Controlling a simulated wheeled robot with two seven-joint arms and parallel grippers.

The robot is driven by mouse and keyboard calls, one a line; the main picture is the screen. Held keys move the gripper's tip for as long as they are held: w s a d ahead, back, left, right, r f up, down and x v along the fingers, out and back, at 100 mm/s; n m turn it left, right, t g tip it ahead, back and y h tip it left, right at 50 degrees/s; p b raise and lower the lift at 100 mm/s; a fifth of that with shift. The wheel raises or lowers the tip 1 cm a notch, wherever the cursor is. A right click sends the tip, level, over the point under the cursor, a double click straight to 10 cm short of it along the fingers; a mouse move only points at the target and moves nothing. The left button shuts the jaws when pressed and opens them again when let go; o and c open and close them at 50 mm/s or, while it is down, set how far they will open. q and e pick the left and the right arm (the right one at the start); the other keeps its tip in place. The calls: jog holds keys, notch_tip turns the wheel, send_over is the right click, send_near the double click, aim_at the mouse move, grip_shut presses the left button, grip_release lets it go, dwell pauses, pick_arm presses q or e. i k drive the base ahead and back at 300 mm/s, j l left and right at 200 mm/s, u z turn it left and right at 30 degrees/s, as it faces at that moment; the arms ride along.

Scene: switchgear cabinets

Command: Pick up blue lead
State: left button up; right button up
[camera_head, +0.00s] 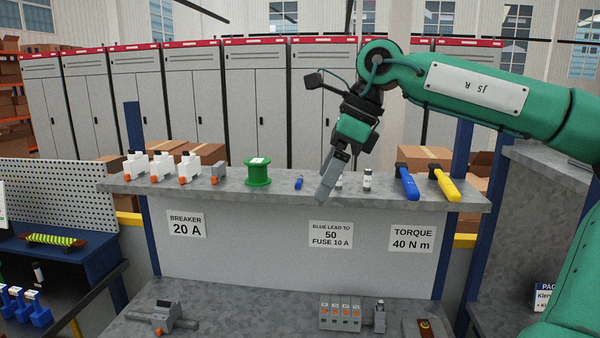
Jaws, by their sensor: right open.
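The blue lead (298,183) appears to be the small blue piece lying on the grey upper shelf (220,193), right of the green spool. My right gripper (325,192) hangs from the green right arm with its fingers pointing down at the shelf's front edge, just right of the blue piece. It is open, with nothing seen between its fingers; one finger largely covers the other. A gap shows between it and the blue piece. My left gripper is out of view.
A green spool (257,173) and several white breakers (162,166) stand left on the shelf. A small white cylinder (367,180), a blue-handled tool (407,183) and a yellow-handled tool (444,184) are to the right. A lower bench holds a grey terminal block (340,314).

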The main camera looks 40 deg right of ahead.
aim_at(300, 179)
jog(key=i+l, duration=0.3)
jog(key=l, duration=0.15)
jog(key=i+l, duration=0.25)
jog(key=l, duration=0.15)
jog(key=i+l, duration=0.3)
jog(key=l, duration=0.15)
